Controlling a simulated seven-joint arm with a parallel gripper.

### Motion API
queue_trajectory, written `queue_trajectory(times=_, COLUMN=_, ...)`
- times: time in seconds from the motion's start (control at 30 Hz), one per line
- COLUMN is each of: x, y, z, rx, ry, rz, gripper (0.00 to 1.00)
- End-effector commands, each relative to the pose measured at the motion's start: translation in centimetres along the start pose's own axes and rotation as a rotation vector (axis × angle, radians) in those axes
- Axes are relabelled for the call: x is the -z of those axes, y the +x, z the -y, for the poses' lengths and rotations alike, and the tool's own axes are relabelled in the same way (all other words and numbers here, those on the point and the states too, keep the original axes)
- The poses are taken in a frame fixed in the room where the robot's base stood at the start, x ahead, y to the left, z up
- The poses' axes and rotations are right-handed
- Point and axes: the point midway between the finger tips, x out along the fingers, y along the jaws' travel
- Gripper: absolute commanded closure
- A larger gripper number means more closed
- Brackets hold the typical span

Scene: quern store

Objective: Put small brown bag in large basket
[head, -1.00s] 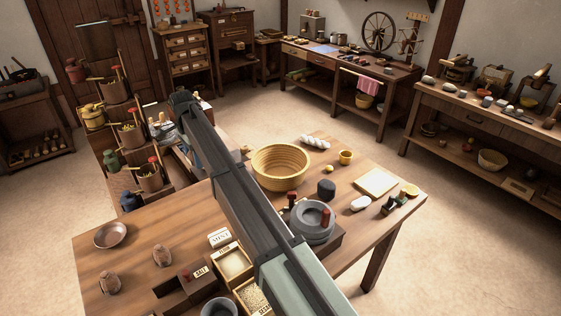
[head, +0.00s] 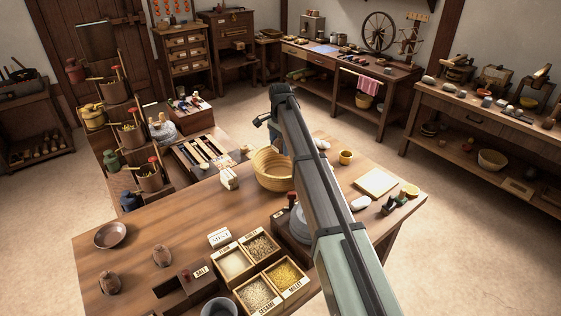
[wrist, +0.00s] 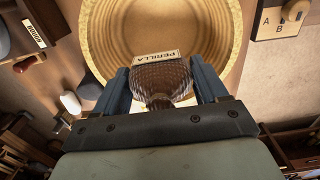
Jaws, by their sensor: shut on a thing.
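The large basket (head: 268,180) is a round yellow woven bowl on the table, partly covered by my arm in the head view. In the wrist view its ribbed inside (wrist: 100,40) spreads behind my gripper (wrist: 160,82). The gripper is shut on a small brown bag (wrist: 160,74), one finger on each side. The bag appears over the basket's near part; its height above it is unclear. A white PERILLA label (wrist: 157,56) shows at the bag's far edge; I cannot tell whether it is attached. The head view hides the held bag behind my arm.
Two other brown bags (head: 162,255) (head: 110,282) and a shallow metal dish (head: 110,235) are at the table's left. Grain boxes (head: 262,246) stand in front.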

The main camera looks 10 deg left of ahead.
Motion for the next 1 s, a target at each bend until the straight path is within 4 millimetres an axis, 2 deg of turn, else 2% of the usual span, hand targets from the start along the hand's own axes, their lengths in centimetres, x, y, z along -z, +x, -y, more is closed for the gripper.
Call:
queue_trajectory(times=0.13, x=0.0, y=2.0, z=0.0, rx=0.000, ry=0.001, rz=0.000, gripper=0.67)
queue_trajectory(times=0.47, x=-0.1, y=5.0, z=0.0, rx=0.000, ry=0.001, rz=-0.001, gripper=0.67)
queue_trajectory(times=0.7, x=-0.1, y=8.8, z=0.0, rx=0.000, ry=0.001, rz=0.000, gripper=0.67)
queue_trajectory(times=1.0, x=-0.1, y=11.3, z=0.1, rx=0.000, ry=0.001, rz=0.000, gripper=0.67)
